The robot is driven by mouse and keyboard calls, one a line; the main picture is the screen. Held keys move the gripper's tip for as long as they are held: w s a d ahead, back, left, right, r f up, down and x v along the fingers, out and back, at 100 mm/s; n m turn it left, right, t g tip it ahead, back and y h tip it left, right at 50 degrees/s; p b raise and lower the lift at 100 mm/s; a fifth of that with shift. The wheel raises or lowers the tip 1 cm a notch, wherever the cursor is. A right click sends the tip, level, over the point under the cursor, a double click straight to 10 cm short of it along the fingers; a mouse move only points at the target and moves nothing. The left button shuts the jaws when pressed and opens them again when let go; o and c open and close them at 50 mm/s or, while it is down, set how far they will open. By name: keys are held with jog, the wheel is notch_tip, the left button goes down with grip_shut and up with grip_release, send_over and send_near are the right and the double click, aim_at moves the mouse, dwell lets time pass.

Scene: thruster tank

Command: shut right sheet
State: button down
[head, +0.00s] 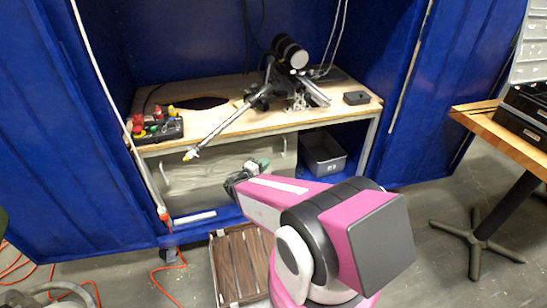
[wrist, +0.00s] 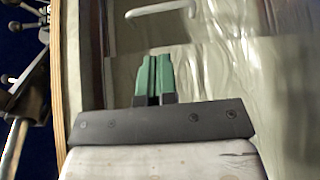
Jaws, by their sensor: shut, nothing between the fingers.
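A translucent grey sheet (head: 215,178) covers the left and middle of the opening under the bench in the head view. A second sheet's edge seems to overlap it near the middle, but I cannot clearly tell the two apart. In the wrist view the sheet surface (wrist: 240,70) fills the right side, with a pale handle (wrist: 165,9) just beyond my fingers. My gripper (head: 258,166) is in front of the sheet near its right part. Its green fingers (wrist: 153,78) are shut together and empty. My arm hides the sheet's lower right.
A grey bin (head: 323,155) stands in the uncovered right part of the opening. The wooden bench (head: 230,128) above carries a tripod-like device (head: 255,98) and a switch box (head: 155,130). A slatted wooden crate (head: 238,265) lies on the floor. Another table (head: 490,122) stands right.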

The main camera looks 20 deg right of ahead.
aim_at(279, 152)
jog(key=x, duration=0.9)
jog(key=shift+w+d, duration=0.1)
jog(key=shift+d, duration=0.2)
jog(key=shift+w, duration=0.1)
